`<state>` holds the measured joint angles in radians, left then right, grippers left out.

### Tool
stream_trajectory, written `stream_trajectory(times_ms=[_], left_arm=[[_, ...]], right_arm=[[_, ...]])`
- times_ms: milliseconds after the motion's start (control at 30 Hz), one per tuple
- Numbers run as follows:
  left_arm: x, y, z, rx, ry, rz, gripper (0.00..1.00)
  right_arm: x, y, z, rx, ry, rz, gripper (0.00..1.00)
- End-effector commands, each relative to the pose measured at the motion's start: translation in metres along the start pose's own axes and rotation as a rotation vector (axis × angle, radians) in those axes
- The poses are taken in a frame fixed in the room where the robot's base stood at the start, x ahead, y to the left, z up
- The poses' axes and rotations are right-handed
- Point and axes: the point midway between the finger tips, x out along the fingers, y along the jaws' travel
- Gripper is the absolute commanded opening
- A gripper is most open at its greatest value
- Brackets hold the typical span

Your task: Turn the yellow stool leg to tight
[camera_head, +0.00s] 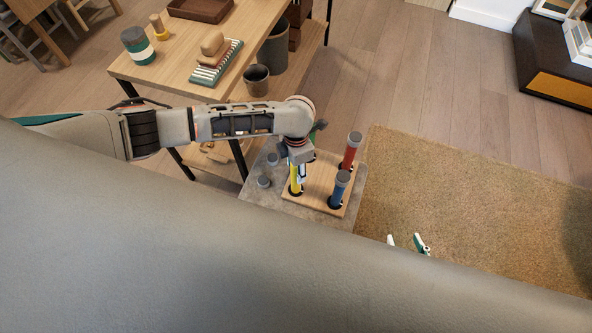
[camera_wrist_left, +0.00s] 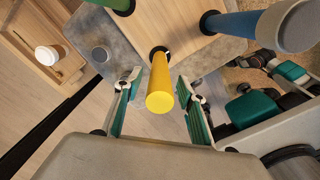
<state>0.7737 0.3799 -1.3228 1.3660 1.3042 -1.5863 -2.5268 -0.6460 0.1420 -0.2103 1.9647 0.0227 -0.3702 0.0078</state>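The yellow stool leg (camera_head: 295,184) stands upright in a dark-ringed socket of the wooden stool seat (camera_head: 318,181). In the left wrist view the yellow leg (camera_wrist_left: 160,90) points its free end toward the camera. My left gripper (camera_wrist_left: 158,88) is open, with one finger on each side of the yellow leg and visible gaps between. In the head view my left wrist partly hides the leg. A red leg (camera_head: 350,150), a blue leg (camera_head: 338,188) and a mostly hidden green leg (camera_head: 312,138) also stand in the seat. My right gripper (camera_head: 406,244) is open and empty, right of the seat.
The seat lies on a grey slab (camera_head: 258,194) with several dark round knobs. A bin (camera_head: 273,48) stands beyond. The shag rug (camera_head: 450,190) at right is clear.

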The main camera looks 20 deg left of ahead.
Motion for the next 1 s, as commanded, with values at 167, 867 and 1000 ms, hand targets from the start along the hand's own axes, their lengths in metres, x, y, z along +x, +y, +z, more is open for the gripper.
stream_trajectory(times_ms=[167, 867, 1000], left_arm=[[-0.039, 0.001, 0.0, 0.004, -0.003, 0.002, 0.4], [-0.097, 0.0, -0.001, 0.001, 0.001, 0.001, 0.4], [-0.097, 0.0, -0.001, 0.001, 0.001, 0.0, 0.4]], right_arm=[[0.0, -0.001, -0.001, 0.002, 0.001, -0.001, 0.4], [0.0, -0.001, -0.001, 0.003, 0.002, -0.001, 0.4], [0.0, -0.001, -0.001, 0.004, 0.002, -0.001, 0.4]])
